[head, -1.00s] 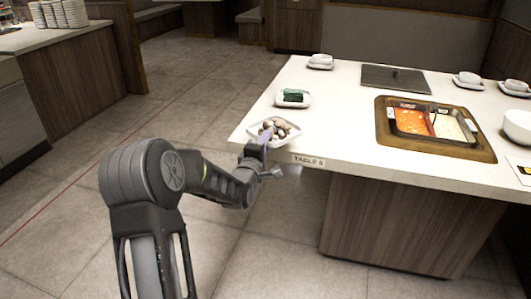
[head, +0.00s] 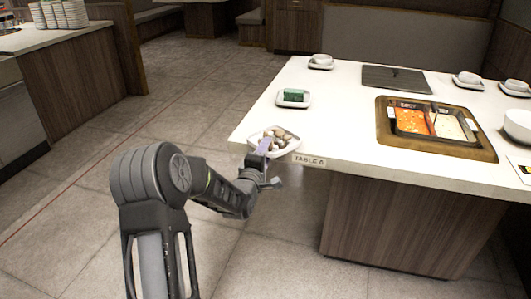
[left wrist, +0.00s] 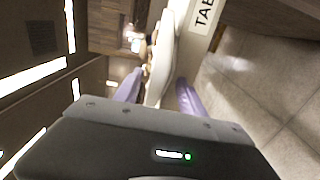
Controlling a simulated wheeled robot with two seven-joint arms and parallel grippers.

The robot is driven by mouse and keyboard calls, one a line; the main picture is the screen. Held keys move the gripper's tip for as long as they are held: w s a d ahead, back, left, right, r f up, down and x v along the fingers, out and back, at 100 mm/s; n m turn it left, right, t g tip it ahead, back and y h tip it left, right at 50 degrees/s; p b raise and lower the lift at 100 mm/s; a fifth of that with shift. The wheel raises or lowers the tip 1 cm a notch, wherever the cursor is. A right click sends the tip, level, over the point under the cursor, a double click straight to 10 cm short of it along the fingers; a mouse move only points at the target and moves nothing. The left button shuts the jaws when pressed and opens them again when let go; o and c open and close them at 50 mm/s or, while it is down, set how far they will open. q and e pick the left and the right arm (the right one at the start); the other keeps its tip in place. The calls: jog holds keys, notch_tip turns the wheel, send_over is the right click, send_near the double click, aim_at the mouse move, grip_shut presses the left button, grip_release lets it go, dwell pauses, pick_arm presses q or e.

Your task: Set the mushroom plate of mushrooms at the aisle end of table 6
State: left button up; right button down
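The mushroom plate (head: 290,149), a small white dish with pale brown mushrooms (head: 274,140), is at the near left corner of table 6 (head: 340,150). Its near rim overlaps the table's edge in the head view; I cannot tell whether it touches the top. My left gripper (head: 264,146) has its purple fingers on the plate's near rim. In the left wrist view the plate (left wrist: 166,60) shows nearly edge-on between the two fingers (left wrist: 158,92). The label "TABLE 6" (head: 310,161) is on the table's front edge just right of the plate. My right gripper is not in view.
A square dish with green food (head: 293,104) stands behind the mushroom plate. A two-part pot of red and white broth (head: 386,140) is set into the table, with a dark flat panel (head: 398,78) behind. Stacked plates (head: 58,14) stand on a counter at far left.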

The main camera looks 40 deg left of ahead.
pick_arm(q)
jog(key=shift+r, duration=0.15)
jog(key=v, duration=1.2)
jog(key=shift+p, duration=0.3)
dwell(0.4)
jog(key=s+d+f+m+g+h, duration=0.1)
jog(key=d+f+m+g+h, duration=0.25)
jog(key=d+f, duration=0.65)
jog(key=s+d+f+m+g+h, duration=0.25)
jog(key=d+f+m, duration=0.25)
jog(key=d+f, duration=0.6)
jog(key=s+d+f+m+g+h, duration=0.2)
jog(key=s+d+f+m+g, duration=0.3)
jog(key=s+d+f, duration=0.3)
notch_tip(320, 180, down, 3)
jog(key=shift+d+r, duration=0.15)
jog(key=shift+d, duration=0.05)
jog(key=s+d+f+m+g, duration=0.1)
jog(key=s+d+m, duration=0.1)
jog(key=s, duration=0.2)
jog(key=s+d+f+m+g+h, duration=0.1)
jog(key=s+d+f+m+g, duration=0.1)
jog(key=s, duration=0.3)
jog(key=s+d+f+m+g+h, duration=0.1)
jog(key=s+d+f+m+g, duration=0.1)
jog(key=s+d, duration=0.2)
jog(key=shift+s+d+f+m, duration=0.1)
jog(key=shift+s+d+m, duration=0.15)
jog(key=shift+s, duration=0.2)
